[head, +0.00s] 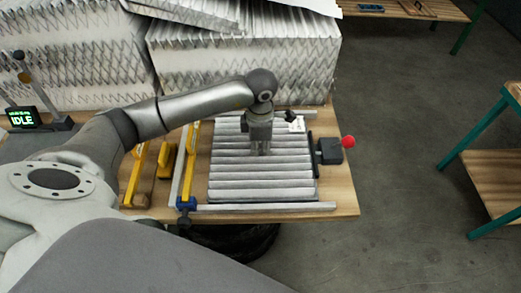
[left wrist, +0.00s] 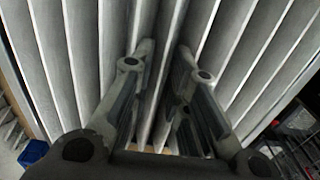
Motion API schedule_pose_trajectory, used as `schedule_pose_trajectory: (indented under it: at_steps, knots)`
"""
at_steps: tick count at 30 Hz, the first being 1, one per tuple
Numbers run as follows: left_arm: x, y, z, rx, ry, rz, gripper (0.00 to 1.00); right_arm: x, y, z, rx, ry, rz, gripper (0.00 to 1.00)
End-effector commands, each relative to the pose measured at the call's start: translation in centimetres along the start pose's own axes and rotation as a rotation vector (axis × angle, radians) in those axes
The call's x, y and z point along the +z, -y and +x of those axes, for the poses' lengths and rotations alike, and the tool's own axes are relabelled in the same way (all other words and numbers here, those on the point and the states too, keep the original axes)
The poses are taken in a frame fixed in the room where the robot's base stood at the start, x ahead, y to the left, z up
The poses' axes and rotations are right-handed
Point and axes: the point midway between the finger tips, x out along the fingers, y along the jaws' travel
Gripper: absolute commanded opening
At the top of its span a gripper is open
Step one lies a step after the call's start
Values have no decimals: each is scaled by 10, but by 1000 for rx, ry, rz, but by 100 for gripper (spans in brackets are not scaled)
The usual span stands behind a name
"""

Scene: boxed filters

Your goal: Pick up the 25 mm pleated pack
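The pleated pack (head: 235,180) is a grey-white panel of parallel ridges. It lies flat on the wooden bench between metal rails. My left gripper (head: 260,152) points down over its upper middle. In the left wrist view the two fingers of the left gripper (left wrist: 163,47) stand apart over the pack's pleats (left wrist: 75,50), with pleats showing in the gap. I cannot tell whether the fingertips touch the pleats. My right gripper is not in view.
Stacks of large pleated blocks (head: 300,65) stand behind the pack. Yellow-handled clamp bars (head: 187,165) lie left of it. A dark block with a red knob (head: 348,142) sits at its right. A small display (head: 22,117) stands at the far left.

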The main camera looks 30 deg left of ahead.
Motion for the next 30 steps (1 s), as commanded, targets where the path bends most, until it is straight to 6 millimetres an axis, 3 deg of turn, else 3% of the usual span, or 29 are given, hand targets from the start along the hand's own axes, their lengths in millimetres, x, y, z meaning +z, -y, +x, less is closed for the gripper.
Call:
schedule_pose_trajectory:
  at_steps: [4, 8, 19, 23, 30]
  knots:
    - [0, 0, 0, 0, 0, 0, 16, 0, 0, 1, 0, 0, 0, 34]
    - [0, 0, 0, 0, 0, 0, 0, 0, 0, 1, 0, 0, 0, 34]
    - [0, -1, -4, 1, 2, -1, 0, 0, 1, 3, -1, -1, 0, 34]
    - [1, -2, -20, 5, 4, 1, 0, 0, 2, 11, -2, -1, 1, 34]
    - [1, -2, -68, 5, 4, -1, 0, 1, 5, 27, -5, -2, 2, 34]
